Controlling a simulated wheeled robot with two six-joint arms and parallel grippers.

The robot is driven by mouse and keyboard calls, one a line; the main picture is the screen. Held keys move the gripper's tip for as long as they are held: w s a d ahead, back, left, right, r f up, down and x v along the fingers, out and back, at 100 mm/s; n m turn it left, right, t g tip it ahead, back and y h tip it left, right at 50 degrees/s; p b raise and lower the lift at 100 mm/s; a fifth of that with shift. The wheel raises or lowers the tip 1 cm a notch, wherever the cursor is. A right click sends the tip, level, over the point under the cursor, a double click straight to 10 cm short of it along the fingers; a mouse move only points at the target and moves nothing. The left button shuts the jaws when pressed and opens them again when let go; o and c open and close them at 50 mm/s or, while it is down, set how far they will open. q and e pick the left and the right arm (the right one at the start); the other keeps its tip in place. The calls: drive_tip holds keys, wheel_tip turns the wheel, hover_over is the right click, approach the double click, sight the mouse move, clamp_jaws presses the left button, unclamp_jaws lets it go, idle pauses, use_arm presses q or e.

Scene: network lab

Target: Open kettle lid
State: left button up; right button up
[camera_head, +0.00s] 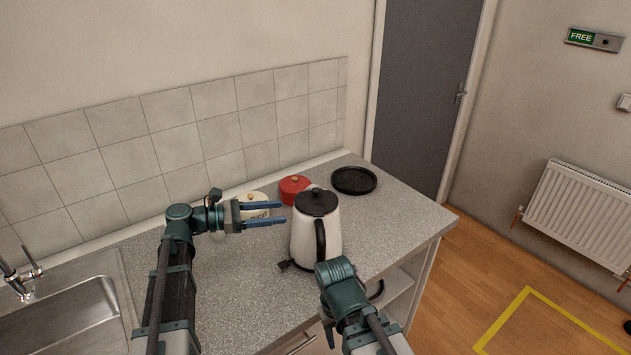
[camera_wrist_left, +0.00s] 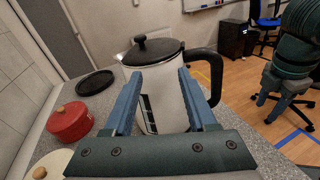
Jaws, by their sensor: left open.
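The white kettle (camera_head: 303,243) stands upright on the grey counter. Its black lid (camera_head: 317,202) with a round knob sits shut on top, and its black handle (camera_head: 321,242) faces the front. My left gripper (camera_head: 284,212) is open and empty, left of the kettle near its upper body. In the left wrist view the kettle (camera_wrist_left: 158,85) shows beyond and between the two blue fingers (camera_wrist_left: 157,100), with the lid (camera_wrist_left: 150,52) above them. My right arm (camera_head: 342,292) is in front of the kettle; its gripper is mostly hidden in the head view and small in the left wrist view.
A red lidded pot (camera_head: 294,190) and a cream lidded pot (camera_head: 253,199) stand behind, near the tiled wall. A black round plate (camera_head: 354,180) lies at the back right. A sink (camera_head: 75,320) is at the left. The counter's front left area (camera_head: 245,290) is clear.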

sight(316, 189)
use_arm(q)
drive_tip(key=shift+n+t+h, duration=0.5)
drive_tip(key=shift+n, duration=0.2)
drive_tip(key=w+d, duration=0.2)
drive_tip(key=d, duration=0.1)
drive_tip(key=w+d+r, duration=0.1)
drive_tip(key=w+d, duration=0.1)
drive_tip(key=d, duration=0.2)
drive_tip(key=w+d+r, duration=0.1)
drive_tip(key=w+d, duration=0.1)
drive_tip(key=d, duration=0.1)
drive_tip(key=shift+w+d+r, duration=0.1)
drive_tip(key=shift+d+r, duration=0.1)
drive_tip(key=shift+d, duration=0.2)
clamp_jaws()
idle(0.7)
